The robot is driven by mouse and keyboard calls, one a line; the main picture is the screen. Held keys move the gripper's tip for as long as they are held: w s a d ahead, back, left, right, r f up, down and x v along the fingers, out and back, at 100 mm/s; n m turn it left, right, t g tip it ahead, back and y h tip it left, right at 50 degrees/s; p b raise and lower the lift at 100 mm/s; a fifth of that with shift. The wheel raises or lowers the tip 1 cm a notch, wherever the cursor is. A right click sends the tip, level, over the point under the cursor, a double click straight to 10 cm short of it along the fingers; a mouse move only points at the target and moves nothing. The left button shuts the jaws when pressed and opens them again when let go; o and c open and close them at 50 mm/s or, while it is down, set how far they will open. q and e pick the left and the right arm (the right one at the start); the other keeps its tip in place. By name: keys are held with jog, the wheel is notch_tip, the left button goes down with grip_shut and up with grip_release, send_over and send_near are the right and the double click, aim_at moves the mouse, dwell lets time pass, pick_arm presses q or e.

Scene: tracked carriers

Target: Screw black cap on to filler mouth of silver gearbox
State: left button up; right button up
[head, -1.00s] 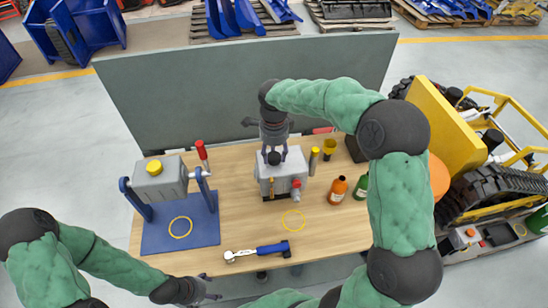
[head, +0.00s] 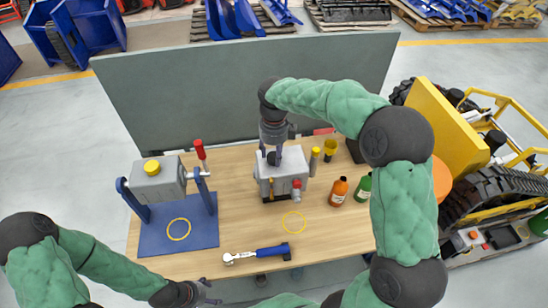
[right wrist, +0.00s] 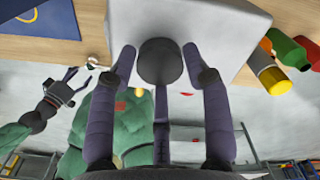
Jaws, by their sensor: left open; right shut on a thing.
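The silver gearbox (head: 282,172) stands on the wooden bench, a grey box with a yellow sight tube and a red-tipped fitting. The black cap (head: 273,158) is at its top; in the right wrist view it is a dark round disc (right wrist: 160,62) over the pale housing (right wrist: 225,20). My right gripper (head: 271,153) points down from above and is shut on the cap, its fingers around it. The filler mouth is hidden under the cap, so I cannot tell how the threads sit. My left gripper (head: 208,291) is open and empty at the bench's front edge.
A second grey gearbox with a yellow cap (head: 152,168) sits in a blue stand at left. A torque wrench (head: 256,253) lies in front. An orange bottle (head: 338,190), a green bottle (head: 364,188) and a yellow funnel (head: 330,148) stand at right. A grey panel rises behind.

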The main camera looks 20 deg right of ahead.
jog(key=o, duration=0.9)
jog(key=shift+o, duration=0.2)
